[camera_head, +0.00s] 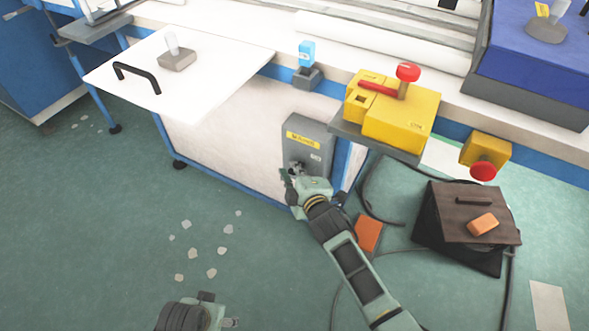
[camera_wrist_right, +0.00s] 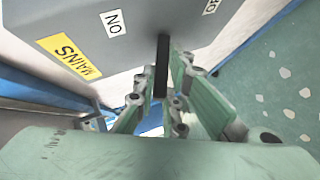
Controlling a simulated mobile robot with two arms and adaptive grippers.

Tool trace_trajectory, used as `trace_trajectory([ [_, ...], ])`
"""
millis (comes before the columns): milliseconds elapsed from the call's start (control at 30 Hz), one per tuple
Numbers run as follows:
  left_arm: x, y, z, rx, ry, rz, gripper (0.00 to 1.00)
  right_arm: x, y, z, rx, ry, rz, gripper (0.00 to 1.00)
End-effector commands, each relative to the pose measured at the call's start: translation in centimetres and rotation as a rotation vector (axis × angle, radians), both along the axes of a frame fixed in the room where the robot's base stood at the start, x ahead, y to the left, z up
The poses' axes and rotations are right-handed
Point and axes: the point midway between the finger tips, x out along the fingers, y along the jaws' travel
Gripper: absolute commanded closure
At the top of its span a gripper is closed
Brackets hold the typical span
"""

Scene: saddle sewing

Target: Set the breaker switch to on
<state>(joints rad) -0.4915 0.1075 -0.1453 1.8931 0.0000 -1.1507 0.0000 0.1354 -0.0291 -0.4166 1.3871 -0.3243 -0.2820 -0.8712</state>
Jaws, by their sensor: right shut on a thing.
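The grey breaker box (camera_head: 309,133) with a yellow label is on the white bench's side panel in the head view. In the right wrist view the box (camera_wrist_right: 150,20) carries a yellow MAINS label (camera_wrist_right: 68,55), an ON label (camera_wrist_right: 113,23) and a partly cut-off OFF label (camera_wrist_right: 212,5). The black switch lever (camera_wrist_right: 162,58) stands between my right gripper's fingers (camera_wrist_right: 160,92). My right gripper (camera_head: 295,176) is shut on it at the box's lower part and hides it in the head view. My left gripper (camera_head: 218,312) is at the bottom edge, its jaws unclear.
A yellow machine box (camera_head: 400,125) with a red knob sits above right of the breaker. A red button (camera_head: 483,171) on a yellow housing and a brown-topped stool (camera_head: 470,215) stand to the right. Black cables lie nearby. Floor left of my right arm is mostly clear, with scattered pale scraps.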

Motion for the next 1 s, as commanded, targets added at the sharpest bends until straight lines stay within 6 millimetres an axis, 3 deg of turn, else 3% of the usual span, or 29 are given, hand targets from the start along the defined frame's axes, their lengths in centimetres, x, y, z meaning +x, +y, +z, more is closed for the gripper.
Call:
trace_trajectory([
  [467, -0.06, -0.02, -0.35, -0.001, 0.001, -0.001, 0.31, 0.06, -0.18, -0.03, -0.002, 0.003, -0.002, 1.0],
  [500, -0.07, -0.03, -0.35, -0.001, 0.001, -0.001, 0.31, 0.06, -0.19, -0.03, -0.002, 0.003, -0.002, 0.88],
  [600, -0.06, -0.03, -0.33, -0.001, 0.001, -0.001, 0.31, 0.06, -0.15, -0.02, -0.002, 0.003, -0.002, 0.81],
  [1000, -0.1, 0.02, -0.34, 0.0, 0.002, 0.001, 0.31, -0.5, -0.23, 0.17, 0.0, 0.001, -0.001, 0.81],
])
